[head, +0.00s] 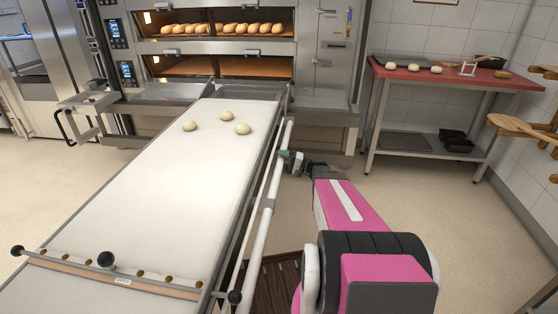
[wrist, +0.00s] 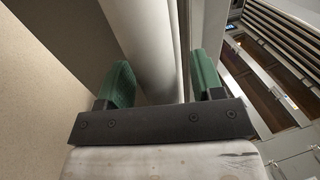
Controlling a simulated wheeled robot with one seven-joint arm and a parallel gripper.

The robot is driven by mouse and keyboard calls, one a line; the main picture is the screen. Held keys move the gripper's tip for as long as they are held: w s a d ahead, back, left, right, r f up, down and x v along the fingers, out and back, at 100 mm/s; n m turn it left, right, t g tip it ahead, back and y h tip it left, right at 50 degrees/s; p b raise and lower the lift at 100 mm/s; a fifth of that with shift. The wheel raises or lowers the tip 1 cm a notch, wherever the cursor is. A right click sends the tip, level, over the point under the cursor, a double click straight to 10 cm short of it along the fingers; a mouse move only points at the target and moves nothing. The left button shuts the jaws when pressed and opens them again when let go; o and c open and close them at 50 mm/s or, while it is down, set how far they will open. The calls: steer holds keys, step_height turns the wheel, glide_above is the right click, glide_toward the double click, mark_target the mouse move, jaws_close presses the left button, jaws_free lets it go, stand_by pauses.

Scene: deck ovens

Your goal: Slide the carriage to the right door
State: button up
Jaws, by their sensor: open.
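The carriage (head: 140,190) is a long pale loading board on a metal frame, with its far end at the lower mouth of the deck oven (head: 225,68). A white rail (head: 271,185) runs along its right side and shows in the wrist view (wrist: 150,45). My gripper (head: 287,155) is at this rail, near the far end. In the wrist view my gripper (wrist: 162,82) is open, with the rail running between its two green fingers. I cannot tell whether either finger touches it. Which oven opening is the right door is not clear.
Several dough balls (head: 242,129) lie on the board. Loaves (head: 252,28) fill the upper deck. A bar with black knobs (head: 106,259) crosses the near end. A red-topped table (head: 450,82) stands at the right.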

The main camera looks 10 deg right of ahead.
steer(key=v, duration=0.9)
steer(key=shift+d, duration=0.3)
steer(key=shift+s, duration=0.1)
